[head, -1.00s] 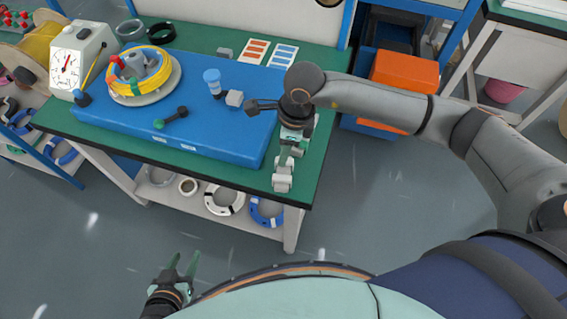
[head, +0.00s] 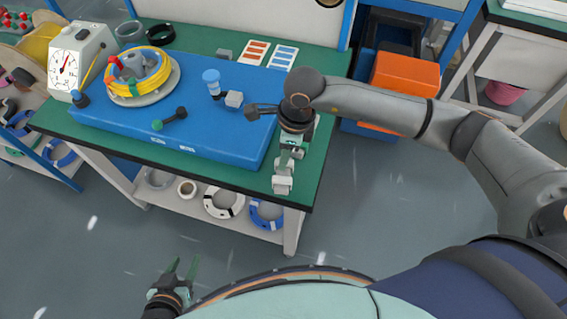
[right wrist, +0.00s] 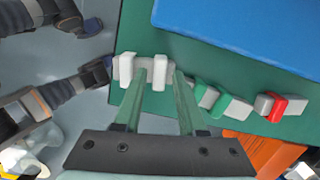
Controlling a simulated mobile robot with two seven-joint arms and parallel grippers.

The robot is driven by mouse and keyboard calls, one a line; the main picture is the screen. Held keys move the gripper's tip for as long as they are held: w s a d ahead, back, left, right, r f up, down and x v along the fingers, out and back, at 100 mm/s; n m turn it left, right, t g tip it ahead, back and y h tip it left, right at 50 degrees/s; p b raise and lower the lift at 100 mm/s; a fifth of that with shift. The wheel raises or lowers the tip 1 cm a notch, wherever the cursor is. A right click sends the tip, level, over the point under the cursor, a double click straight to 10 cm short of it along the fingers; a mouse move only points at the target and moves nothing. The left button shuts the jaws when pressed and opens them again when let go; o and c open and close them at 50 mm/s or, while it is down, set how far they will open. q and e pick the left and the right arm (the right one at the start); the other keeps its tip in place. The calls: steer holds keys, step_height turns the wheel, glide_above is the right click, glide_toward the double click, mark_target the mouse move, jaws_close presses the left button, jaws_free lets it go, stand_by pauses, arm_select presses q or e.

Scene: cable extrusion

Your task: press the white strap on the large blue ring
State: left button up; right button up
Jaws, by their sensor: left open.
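A blue ring (head: 266,214) with white patches lies on the shelf under the table, at its right end; I cannot tell whether it is the large one. More blue rings (head: 60,153) sit on the rack at the left. My right gripper (right wrist: 160,73) points down over the table's right front corner. Its green fingers are apart, with a white upright piece (right wrist: 160,75) of a small clip between the tips. That clip also shows in the head view (head: 283,183). My left gripper (head: 184,263) is open and empty, low in front of the table.
A row of small clips, including a green one (right wrist: 207,97) and a red one (right wrist: 278,106), continues along the table edge. A blue board (head: 200,142) with a yellow cable coil (head: 150,72) covers most of the green table (head: 325,110). Orange bins (head: 404,75) stand at the right.

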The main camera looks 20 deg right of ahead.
steer(key=shift+f+b, duration=0.65)
steer(key=shift+f, duration=0.2)
steer(key=shift+r, duration=0.25)
steer(key=shift+c, duration=0.4)
jaws_close()
step_height(320, 180, up, 8)
steer(key=p, duration=0.5)
stand_by(0.3)
